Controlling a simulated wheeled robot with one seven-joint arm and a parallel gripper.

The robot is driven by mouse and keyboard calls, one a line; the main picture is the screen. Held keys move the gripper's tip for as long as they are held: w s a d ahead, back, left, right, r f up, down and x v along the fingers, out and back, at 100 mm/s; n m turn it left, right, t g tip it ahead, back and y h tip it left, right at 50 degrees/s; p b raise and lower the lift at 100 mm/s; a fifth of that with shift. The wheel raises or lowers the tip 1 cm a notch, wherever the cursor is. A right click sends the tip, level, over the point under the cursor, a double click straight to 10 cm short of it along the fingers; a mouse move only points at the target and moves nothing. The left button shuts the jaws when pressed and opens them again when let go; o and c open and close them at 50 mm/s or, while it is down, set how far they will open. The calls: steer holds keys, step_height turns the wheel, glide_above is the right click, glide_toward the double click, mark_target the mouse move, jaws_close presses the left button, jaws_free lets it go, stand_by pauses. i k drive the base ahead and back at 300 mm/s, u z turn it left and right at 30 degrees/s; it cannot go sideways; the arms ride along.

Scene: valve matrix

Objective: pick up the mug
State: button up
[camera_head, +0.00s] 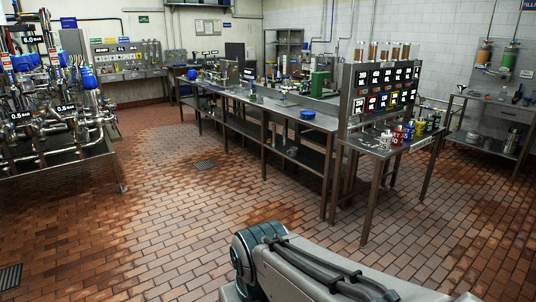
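Several small mugs stand in a row on the side table (408,147) at the right end of the long bench. Part of my arm shows at the bottom centre, well short of the table. My gripper is out of the picture, so its state does not show.
A dispenser panel (372,78) with lit displays rises behind the mugs. A long metal bench (265,103) runs left from it, with a blue bowl (307,115). A pipe and valve rig (60,125) stands left. A shelf table (500,105) stands right. The tiled floor between is clear.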

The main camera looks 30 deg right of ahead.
mark_target(292, 152)
steer(key=z, duration=0.55)
steer(key=i, duration=2.05)
steer(key=z, duration=0.65)
steer(key=i, duration=2.15)
steer(key=u, duration=0.4)
steer(key=i, duration=1.7)
steer(key=u, duration=0.4)
